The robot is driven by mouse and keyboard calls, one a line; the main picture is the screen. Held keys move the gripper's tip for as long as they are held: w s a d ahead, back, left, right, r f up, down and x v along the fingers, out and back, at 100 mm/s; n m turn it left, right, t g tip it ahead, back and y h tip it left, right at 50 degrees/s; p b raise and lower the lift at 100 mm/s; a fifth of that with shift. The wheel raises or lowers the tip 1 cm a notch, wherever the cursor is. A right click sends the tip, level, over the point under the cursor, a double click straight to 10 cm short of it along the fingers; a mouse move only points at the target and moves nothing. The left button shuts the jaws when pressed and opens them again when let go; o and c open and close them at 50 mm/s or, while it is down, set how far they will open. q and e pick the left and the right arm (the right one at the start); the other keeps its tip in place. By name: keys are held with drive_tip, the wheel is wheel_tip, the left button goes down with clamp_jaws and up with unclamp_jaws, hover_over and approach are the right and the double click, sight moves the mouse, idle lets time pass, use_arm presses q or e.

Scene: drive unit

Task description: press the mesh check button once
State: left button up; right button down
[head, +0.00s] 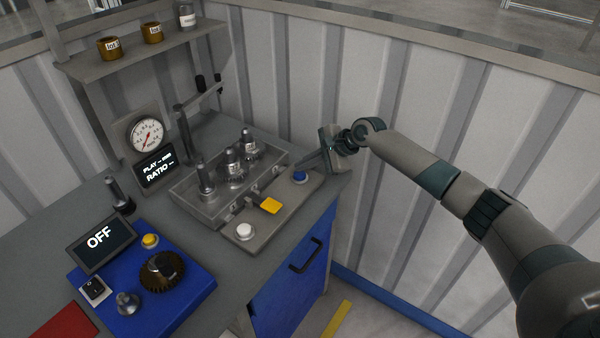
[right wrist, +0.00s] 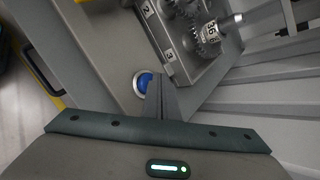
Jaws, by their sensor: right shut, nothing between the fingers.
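A blue round button (head: 300,176) sits in a pale ring at the far right end of a grey plate (head: 272,218) in front of the gear box. It also shows in the right wrist view (right wrist: 143,84), partly covered by my fingers. A white round button (head: 244,231) sits at the near end of the same plate. I see no readable label naming either as the mesh check button. My right gripper (head: 302,167) is shut and empty, its fingertips just above or at the blue button; I cannot tell whether they touch. My left gripper is not in view.
A gauge (head: 146,135), a display reading "PLAY" and "RATIO" (head: 155,170) and a blue drive unit (head: 195,287) stand left. A corrugated wall is behind.

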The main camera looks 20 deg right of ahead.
drive_tip(key=shift+f, duration=0.5)
idle(0.7)
drive_tip(key=shift+r, duration=0.1)
drive_tip(key=shift+r+p, duration=0.85)
drive_tip(key=shift+p, duration=0.45)
wheel_tip(320, 180, up, 6)
drive_tip(key=p, duration=0.7)
wheel_tip(320, 180, up, 10)
drive_tip(key=p, duration=0.2)
hover_over(304, 174)
idle(0.9)
